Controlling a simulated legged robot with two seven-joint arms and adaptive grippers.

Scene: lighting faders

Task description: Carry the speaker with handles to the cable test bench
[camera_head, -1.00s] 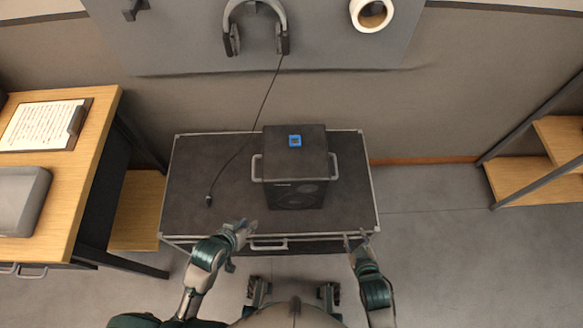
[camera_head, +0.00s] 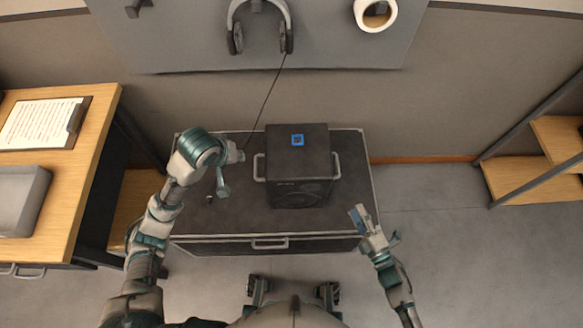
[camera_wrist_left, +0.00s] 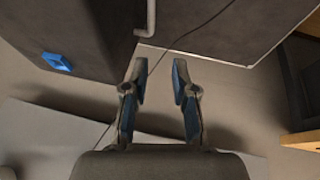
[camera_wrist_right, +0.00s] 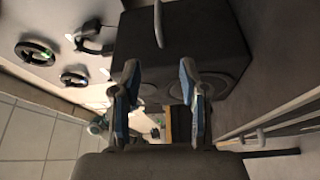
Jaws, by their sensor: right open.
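The speaker with handles (camera_head: 298,150) is a black box with a blue tag on top, standing on a dark flight case (camera_head: 190,220). It has a pale left handle (camera_head: 259,168) and right handle (camera_head: 336,165). My left gripper (camera_head: 230,170) is open and empty, just left of the left handle; that handle (camera_wrist_left: 146,18) shows beyond the fingertips in the left wrist view. My right gripper (camera_head: 377,223) is open and empty at the case's front right, apart from the right handle; the speaker (camera_wrist_right: 190,45) fills its wrist view's top. I cannot tell which surface is the cable test bench.
A wooden bench (camera_head: 60,195) with a clipboard (camera_head: 42,122) and a grey box (camera_head: 22,200) stands at left. Wooden shelves (camera_head: 560,135) stand at right. A panel behind holds headphones (camera_head: 260,25) and a white roll (camera_head: 375,14). Floor right of the case is clear.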

